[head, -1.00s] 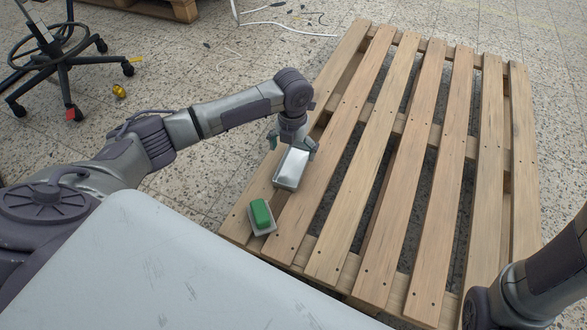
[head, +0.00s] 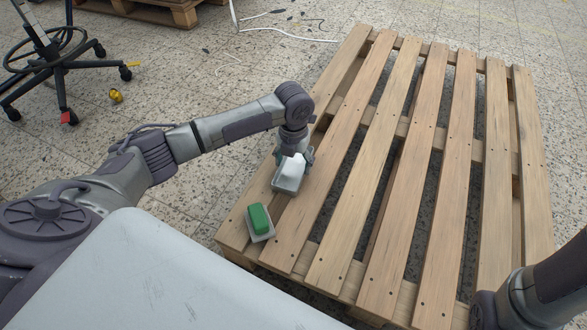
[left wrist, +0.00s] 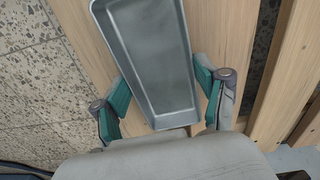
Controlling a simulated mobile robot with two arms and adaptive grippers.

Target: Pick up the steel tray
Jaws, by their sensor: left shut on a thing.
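The steel tray (head: 287,184) is a small, shallow, grey metal tray near the left edge of the wooden pallet. In the left wrist view the tray (left wrist: 150,50) lies lengthwise, its inside empty, between my two teal fingers. My left gripper (head: 293,160) reaches down over the tray's far part and is shut on it; it also shows in the left wrist view (left wrist: 163,90). The head view does not make clear whether the tray still touches the slats. My right gripper is out of view.
A green block (head: 259,217) on a pale grey base sits on the pallet (head: 370,205), nearer than the tray. The slats to the right are bare, with open gaps. A wheeled chair (head: 65,65) stands at the far left, near a small yellow object (head: 116,96).

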